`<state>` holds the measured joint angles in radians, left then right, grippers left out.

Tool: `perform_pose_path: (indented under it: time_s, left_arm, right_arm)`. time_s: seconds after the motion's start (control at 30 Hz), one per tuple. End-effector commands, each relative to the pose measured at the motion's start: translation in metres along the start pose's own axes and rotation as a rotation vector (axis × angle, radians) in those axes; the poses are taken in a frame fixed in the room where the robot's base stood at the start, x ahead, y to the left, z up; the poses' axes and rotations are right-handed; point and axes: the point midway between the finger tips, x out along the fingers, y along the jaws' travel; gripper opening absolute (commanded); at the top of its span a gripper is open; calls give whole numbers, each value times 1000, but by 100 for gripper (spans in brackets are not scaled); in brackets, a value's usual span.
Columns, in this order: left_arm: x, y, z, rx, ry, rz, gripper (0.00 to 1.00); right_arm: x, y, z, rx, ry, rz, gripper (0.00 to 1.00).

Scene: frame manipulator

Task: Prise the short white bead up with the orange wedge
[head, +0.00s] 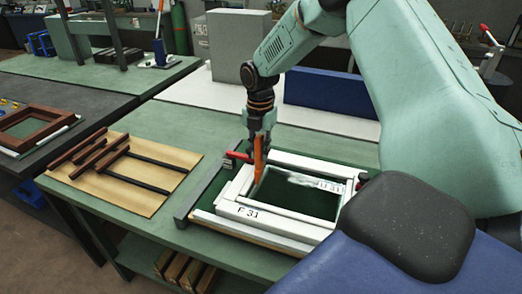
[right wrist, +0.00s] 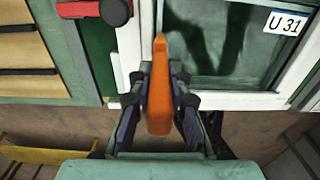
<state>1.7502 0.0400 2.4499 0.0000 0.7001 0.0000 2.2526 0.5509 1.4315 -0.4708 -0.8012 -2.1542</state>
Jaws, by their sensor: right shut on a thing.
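My right gripper (head: 259,136) is shut on the orange wedge (head: 258,160), which points down at the left inner edge of the white frame (head: 268,229). In the right wrist view, the gripper (right wrist: 160,80) holds the wedge (right wrist: 160,90) with its tip beside a narrow white strip (right wrist: 148,35) along the left of the pane. That strip looks like the short white bead, lying along the frame's left side; I cannot tell whether the tip touches it. My left gripper is not in view.
Red-handled clamps (head: 238,156) hold the frame on the green bench. Dark strips lie on a tan board (head: 150,190) to the left. A blue block (head: 325,93) stands behind. Bench between board and frame is mostly clear.

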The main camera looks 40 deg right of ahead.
Motion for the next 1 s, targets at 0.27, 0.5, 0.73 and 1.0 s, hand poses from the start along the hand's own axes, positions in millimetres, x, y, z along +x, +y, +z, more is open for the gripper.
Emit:
perform_pose_path:
  time_s: [0.27,0.5,0.73,1.0]
  left_arm:
    - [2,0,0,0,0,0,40]
    - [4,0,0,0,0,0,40]
    - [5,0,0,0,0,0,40]
    - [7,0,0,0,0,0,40]
  right_arm:
    - [0,4,0,2,0,0,0]
    - [0,6,0,1,0,-1,0]
    - [0,9,0,1,0,-1,0]
    - [0,13,0,1,0,0,0]
